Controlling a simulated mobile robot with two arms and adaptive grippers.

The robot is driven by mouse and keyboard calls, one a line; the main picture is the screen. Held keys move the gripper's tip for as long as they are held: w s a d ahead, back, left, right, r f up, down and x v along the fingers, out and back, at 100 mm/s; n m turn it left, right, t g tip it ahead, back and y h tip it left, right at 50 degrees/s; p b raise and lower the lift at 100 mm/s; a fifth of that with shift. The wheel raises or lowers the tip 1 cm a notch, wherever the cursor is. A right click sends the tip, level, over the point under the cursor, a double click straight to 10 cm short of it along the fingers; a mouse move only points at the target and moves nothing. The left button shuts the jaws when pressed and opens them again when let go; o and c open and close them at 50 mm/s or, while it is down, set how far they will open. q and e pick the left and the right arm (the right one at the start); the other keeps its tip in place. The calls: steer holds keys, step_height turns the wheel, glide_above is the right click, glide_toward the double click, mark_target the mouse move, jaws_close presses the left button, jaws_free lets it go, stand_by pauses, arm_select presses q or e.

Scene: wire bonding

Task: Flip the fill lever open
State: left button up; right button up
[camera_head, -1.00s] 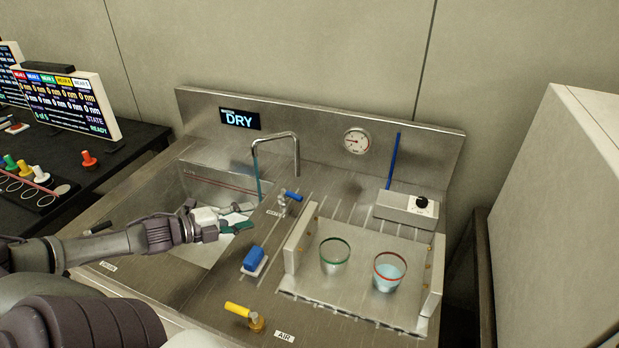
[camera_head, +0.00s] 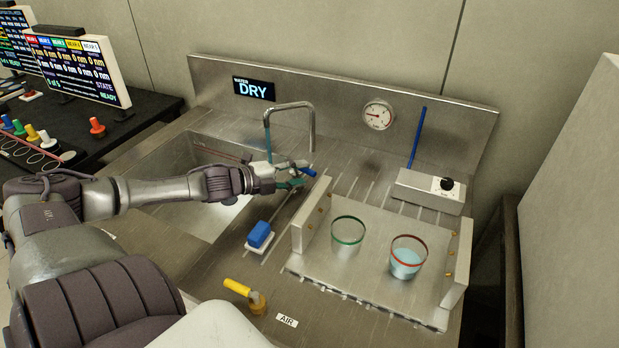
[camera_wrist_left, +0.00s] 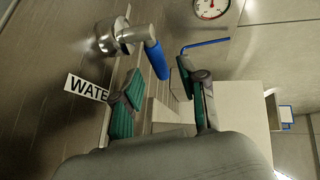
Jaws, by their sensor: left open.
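The fill lever is the blue handle (camera_head: 308,171) on the metal water valve behind the sink's right edge. In the left wrist view the blue handle (camera_wrist_left: 157,60) points toward my fingers from the round valve body (camera_wrist_left: 112,38). My left gripper (camera_head: 296,175) is open at the valve and hides most of its body in the head view. In the left wrist view the green-padded fingers (camera_wrist_left: 158,88) stand apart, with the end of the handle in line with the gap between them. I cannot tell whether they touch it. My right gripper is not in view.
The faucet (camera_head: 312,125) rises just behind my gripper. A metal fixture wall (camera_head: 312,218) stands close on the right, with a green-rimmed cup (camera_head: 347,240) and a red-rimmed cup (camera_head: 407,262) beyond. The display (camera_head: 254,90) reads DRY.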

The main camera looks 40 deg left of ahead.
mark_target(307, 172)
arm_select(q)
steer(key=shift+w+d+f+b, duration=0.2)
steer(key=shift+w+b, duration=0.15)
steer(key=shift+w, duration=0.2)
steer(key=shift+w+d+f, duration=0.1)
steer(key=shift+w+d, duration=0.05)
steer(key=shift+w, duration=0.45)
steer(key=shift+w+d+f+b, duration=0.1)
steer(key=shift+w+d+b, duration=0.1)
steer(key=shift+w+b, duration=0.3)
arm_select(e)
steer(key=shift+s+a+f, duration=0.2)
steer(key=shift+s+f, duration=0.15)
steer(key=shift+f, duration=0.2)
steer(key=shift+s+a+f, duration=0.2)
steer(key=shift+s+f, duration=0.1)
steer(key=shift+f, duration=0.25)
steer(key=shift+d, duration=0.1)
arm_select(q)
steer(key=shift+c, duration=0.5)
jaws_close()
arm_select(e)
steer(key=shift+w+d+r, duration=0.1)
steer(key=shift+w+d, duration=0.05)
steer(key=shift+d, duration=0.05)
